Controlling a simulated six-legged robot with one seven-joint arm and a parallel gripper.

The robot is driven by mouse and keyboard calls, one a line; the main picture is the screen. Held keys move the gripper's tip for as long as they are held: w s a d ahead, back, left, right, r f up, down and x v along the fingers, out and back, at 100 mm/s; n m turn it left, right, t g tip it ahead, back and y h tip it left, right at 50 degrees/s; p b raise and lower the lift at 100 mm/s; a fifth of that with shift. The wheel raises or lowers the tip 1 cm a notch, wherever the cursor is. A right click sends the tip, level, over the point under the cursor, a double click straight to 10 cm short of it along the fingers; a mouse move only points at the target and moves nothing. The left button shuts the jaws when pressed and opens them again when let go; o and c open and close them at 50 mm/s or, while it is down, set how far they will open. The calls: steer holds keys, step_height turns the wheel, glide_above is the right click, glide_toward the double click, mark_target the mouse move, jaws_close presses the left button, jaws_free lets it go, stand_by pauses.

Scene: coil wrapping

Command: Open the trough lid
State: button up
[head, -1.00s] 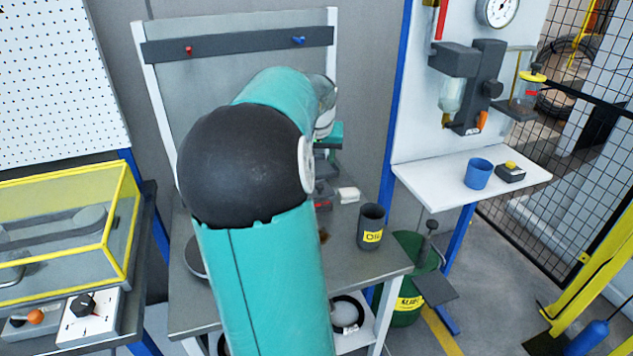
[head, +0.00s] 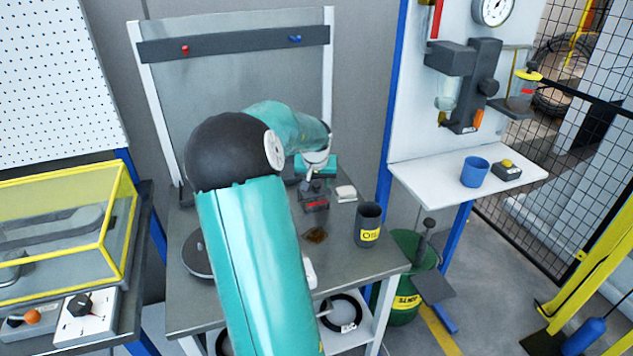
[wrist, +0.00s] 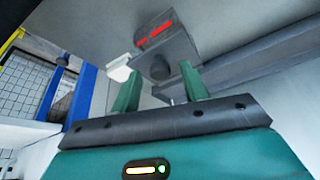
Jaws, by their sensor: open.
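A small grey box with a red label (head: 315,203) sits on the metal workbench and looks like the trough; I cannot tell its lid's edges. In the wrist view the same grey box (wrist: 176,48) shows beyond my fingertips, with a dark round knob on its near side. My gripper (wrist: 160,88) is open, its two green fingers apart with nothing clearly between them. In the head view my gripper (head: 312,178) is just behind and above the box, partly hidden by my wrist. I cannot tell whether it touches the knob.
A dark cup with a yellow label (head: 369,226) stands right of the box, and a small white block (head: 346,193) lies behind it. A brown patch (head: 315,235) is on the bench. A yellow-framed clear case (head: 70,225) stands left. A blue cup (head: 475,172) is on the right shelf.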

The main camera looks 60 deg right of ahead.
jaws_close()
steer(key=shift+w, duration=0.1)
